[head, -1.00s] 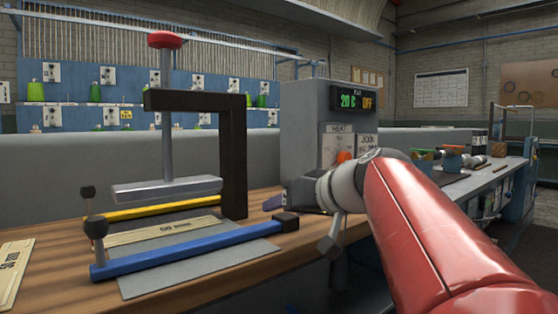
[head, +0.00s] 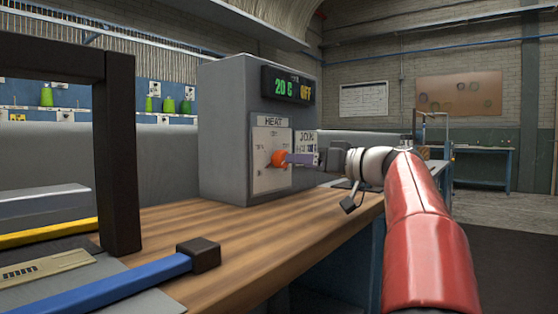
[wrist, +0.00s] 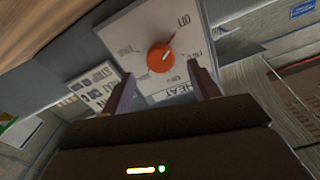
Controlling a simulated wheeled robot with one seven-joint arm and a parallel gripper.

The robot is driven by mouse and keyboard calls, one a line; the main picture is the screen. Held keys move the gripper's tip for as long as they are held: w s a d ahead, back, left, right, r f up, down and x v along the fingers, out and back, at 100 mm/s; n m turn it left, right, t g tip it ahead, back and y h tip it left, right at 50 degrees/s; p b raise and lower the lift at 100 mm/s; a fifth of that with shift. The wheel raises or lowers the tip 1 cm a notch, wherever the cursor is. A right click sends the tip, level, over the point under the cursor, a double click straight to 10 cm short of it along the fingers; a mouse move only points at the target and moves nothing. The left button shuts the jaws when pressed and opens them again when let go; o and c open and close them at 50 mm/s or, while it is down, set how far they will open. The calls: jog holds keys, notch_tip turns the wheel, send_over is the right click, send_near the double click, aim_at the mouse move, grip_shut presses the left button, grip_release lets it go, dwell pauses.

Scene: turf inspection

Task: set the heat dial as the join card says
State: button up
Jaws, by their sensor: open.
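The heat dial is an orange knob (head: 278,158) on a white HEAT plate (head: 268,178) on the front of a grey control box (head: 225,130). In the wrist view the knob (wrist: 160,58) has a red pointer towards the OFF mark. The box's display (head: 289,88) reads 20 C and OFF. The join card (head: 305,137) is right of the plate, partly covered by my gripper; its small text is unreadable. My gripper (head: 292,159) is open in front of the dial. In the wrist view its fingers stand on either side of the knob, apart from it.
The box stands on a wooden bench (head: 250,225). A black press frame (head: 118,150), a blue bar (head: 120,285) and a yellow bar (head: 48,233) are at the left. Open floor (head: 510,225) lies to the right.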

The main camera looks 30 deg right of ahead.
aim_at(283, 160)
jog(key=p+x, duration=0.1)
jog(key=x, duration=0.5)
jog(key=shift+w+a, duration=0.1)
jog(key=shift+w, duration=0.05)
jog(key=shift+c, duration=0.2)
jog(key=c, duration=0.9)
